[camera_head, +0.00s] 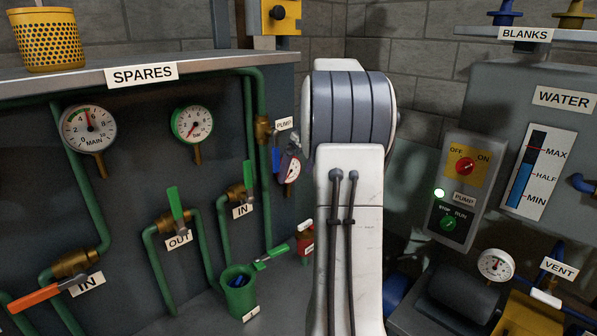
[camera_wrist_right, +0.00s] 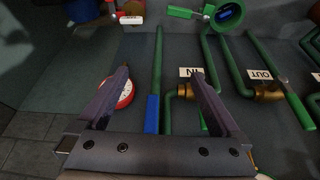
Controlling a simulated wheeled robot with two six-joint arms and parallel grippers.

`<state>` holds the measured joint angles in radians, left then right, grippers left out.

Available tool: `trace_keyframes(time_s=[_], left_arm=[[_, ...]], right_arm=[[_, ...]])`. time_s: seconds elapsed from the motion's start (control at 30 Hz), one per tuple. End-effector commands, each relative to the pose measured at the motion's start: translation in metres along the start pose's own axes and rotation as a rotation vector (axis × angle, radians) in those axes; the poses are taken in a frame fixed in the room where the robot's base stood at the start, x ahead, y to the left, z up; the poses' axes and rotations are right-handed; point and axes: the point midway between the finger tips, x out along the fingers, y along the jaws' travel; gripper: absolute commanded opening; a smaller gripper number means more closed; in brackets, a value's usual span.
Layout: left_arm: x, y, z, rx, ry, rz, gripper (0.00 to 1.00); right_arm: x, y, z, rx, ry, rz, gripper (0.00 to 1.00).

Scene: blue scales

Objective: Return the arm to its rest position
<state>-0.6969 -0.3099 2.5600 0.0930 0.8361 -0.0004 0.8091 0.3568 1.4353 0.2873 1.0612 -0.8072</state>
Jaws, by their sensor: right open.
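My right arm (camera_head: 345,230), white with a grey ribbed joint, rises through the middle of the head view and hides part of the wall behind it. In the right wrist view my right gripper (camera_wrist_right: 160,78) is open, with two dark fingers apart and nothing held between them. Beyond the fingers are a blue valve handle (camera_wrist_right: 152,113) and a red-rimmed gauge (camera_wrist_right: 125,94). In the head view the blue handle (camera_head: 276,160) and the gauge (camera_head: 289,169) show just left of the arm. The gripper is mostly hidden there. My left gripper is not in view.
Green pipes with valves line the panel at left, under the SPARES shelf (camera_head: 150,72). At right are the pump switch box (camera_head: 460,190) with a lit green lamp and the water tank (camera_head: 500,110).

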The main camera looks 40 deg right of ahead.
Motion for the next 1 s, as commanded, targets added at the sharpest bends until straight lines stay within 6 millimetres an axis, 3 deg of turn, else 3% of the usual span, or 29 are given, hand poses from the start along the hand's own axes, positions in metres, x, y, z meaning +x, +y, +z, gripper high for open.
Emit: trace_keyframes(time_s=[0.63,0.73,0.87,1.0], left_arm=[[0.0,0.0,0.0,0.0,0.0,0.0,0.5],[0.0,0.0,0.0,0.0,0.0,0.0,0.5],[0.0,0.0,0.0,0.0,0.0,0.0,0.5],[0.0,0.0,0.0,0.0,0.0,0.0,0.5]], right_arm=[[-0.001,0.002,0.001,0.001,0.0,0.0,1.0],[0.001,-0.009,-0.002,-0.009,-0.004,-0.008,1.0],[0.008,-0.062,-0.009,-0.054,-0.026,-0.046,1.0],[0.017,-0.163,-0.004,-0.141,-0.074,-0.109,1.0]])
